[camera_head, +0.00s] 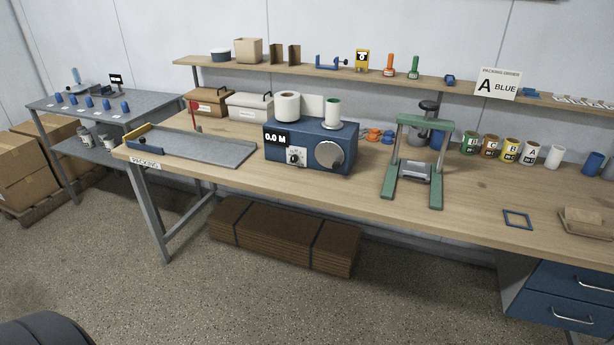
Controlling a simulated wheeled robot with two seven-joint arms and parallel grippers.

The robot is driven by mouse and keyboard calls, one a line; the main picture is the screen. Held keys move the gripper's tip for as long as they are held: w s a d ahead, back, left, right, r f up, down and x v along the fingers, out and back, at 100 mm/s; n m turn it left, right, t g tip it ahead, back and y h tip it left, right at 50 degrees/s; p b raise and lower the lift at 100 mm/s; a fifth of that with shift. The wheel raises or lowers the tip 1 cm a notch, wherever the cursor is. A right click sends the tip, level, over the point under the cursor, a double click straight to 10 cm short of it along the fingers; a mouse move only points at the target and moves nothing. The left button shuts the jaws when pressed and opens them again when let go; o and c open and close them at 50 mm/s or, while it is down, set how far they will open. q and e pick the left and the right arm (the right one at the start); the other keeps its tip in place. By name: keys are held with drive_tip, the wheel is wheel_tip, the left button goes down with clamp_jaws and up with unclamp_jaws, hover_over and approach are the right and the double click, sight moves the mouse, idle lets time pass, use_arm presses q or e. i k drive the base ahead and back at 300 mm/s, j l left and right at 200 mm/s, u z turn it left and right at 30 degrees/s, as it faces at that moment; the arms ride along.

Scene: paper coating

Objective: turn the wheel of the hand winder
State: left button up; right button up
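The hand winder appears to be the blue box (308,168) on the wooden workbench, near the middle of the view. Its display (276,137) reads 0.0 M. A round grey wheel (329,154) is on the right of its front face, and a small dial (294,157) is to the left of the wheel. A white roll (287,106) stands on top at the left, and a narrower white core with a green top (333,111) stands on top at the right. Nothing touches the wheel. Neither of my grippers is in view.
A green press frame (439,160) stands right of the winder, and a grey tray (200,148) lies to its left. Several labelled cans (510,151) stand farther right. A shelf (300,70) runs behind. The bench in front of the winder is clear.

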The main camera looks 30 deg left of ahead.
sight(329, 155)
drive_tip(key=i+l+u, duration=0.15)
drive_tip(key=u, duration=0.3)
drive_tip(key=i+l+u, duration=0.15)
drive_tip(key=u, duration=0.25)
drive_tip(key=i+l+u, duration=0.1)
drive_tip(key=l+u, duration=0.55)
drive_tip(key=u, duration=0.2)
